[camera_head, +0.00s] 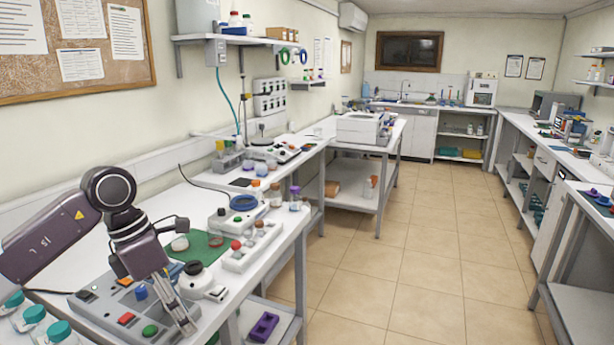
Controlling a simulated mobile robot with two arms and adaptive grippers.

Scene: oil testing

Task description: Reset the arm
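My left arm (50,243) comes in from the left and bends down at a dark round joint. My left gripper (182,318) points down over the front of a grey control box (95,297) with coloured buttons on the white bench (62,262). Its fingers look close together and are seen nearly edge-on, so their gap is not clear. I see nothing held between them. Whether the fingertips touch the box is not clear. My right gripper is not in view.
A white device with a black knob (193,268) stands just right of the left gripper. A green mat (205,244), a white rack (252,246) and teal-capped bottles (34,314) are close by. The tiled floor (440,240) is clear.

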